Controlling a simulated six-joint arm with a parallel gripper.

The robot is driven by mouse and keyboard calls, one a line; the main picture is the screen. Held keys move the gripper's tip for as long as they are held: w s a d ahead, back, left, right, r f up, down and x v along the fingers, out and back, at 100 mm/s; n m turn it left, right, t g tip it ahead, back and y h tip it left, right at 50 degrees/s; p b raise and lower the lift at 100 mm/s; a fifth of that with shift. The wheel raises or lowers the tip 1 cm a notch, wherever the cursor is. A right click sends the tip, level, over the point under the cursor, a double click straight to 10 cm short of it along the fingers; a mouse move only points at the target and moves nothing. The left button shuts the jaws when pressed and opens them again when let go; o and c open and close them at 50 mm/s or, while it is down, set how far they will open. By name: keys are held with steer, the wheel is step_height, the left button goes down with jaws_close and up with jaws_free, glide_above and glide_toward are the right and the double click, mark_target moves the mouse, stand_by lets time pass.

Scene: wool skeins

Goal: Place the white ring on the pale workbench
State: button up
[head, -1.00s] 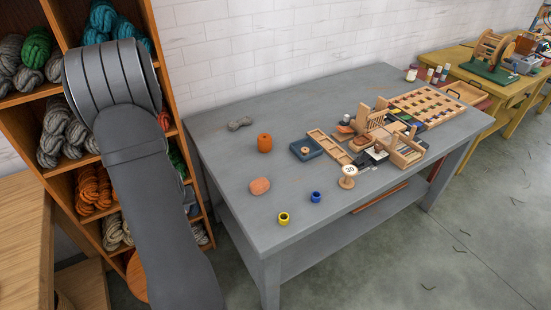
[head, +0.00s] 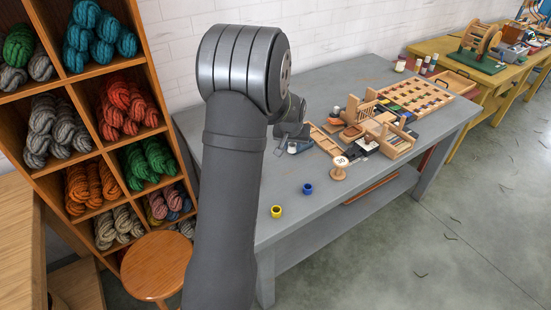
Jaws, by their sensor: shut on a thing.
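A yellow ring (head: 276,211), a blue ring (head: 307,188) and a wooden stand with a white disc (head: 340,167) are near the table's front. Wooden racks (head: 398,143) stand behind. A yarn shelf (head: 90,165) and round stool (head: 157,266) are at left.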

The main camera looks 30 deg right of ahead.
steer(key=s+d, duration=0.1)
steer(key=s+d+r, duration=0.1)
steer(key=d, duration=0.1)
steer(key=w+a+f, duration=0.1)
steer(key=w+f, duration=0.1)
steer(key=w, duration=0.1)
steer(key=w+a+f, duration=0.1)
steer(key=w+f, duration=0.1)
steer(key=w, duration=0.2)
steer(key=w+a+f, duration=0.2)
steer(key=w+f, duration=0.1)
steer(key=w, duration=0.1)
steer(key=shift+f, duration=1.8)
steer(key=shift+f, duration=0.1)
steer(key=shift+f, duration=0.15)
steer(key=o, duration=0.9)
